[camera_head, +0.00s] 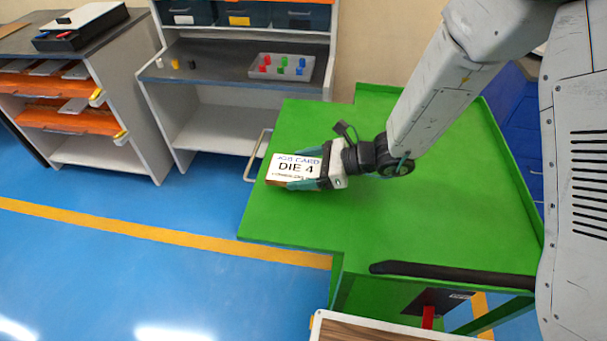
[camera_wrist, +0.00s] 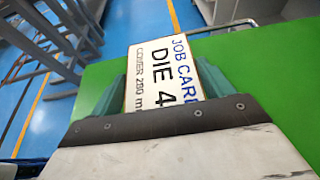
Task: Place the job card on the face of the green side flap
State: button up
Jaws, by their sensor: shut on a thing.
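The job card (camera_head: 290,167) is a white card reading "JOB CARD DIE 4", with a brown edge along its lower side. My gripper (camera_head: 308,170) is shut on the card, with teal fingers on either side of it. The card also shows in the wrist view (camera_wrist: 165,75), between the two fingers (camera_wrist: 160,90). The green side flap (camera_head: 262,222) is the left part of the large green surface. The card is over the flap near its left edge; I cannot tell whether it touches the face.
A grey handle (camera_head: 258,155) sits at the flap's left edge. A grey workbench (camera_head: 205,80) with a tray of coloured pieces (camera_head: 283,67) stands behind. A dark bar (camera_head: 450,276) lies along the green surface's front edge. Bare green surface (camera_head: 430,215) is free to the right.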

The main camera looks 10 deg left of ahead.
jog(key=shift+f, duration=1.25)
jog(key=shift+f, duration=0.15)
jog(key=o, duration=1)
jog(key=shift+d+r, duration=0.2)
jog(key=v, duration=1.1)
jog(key=shift+d, duration=0.4)
jog(key=shift+r, duration=0.15)
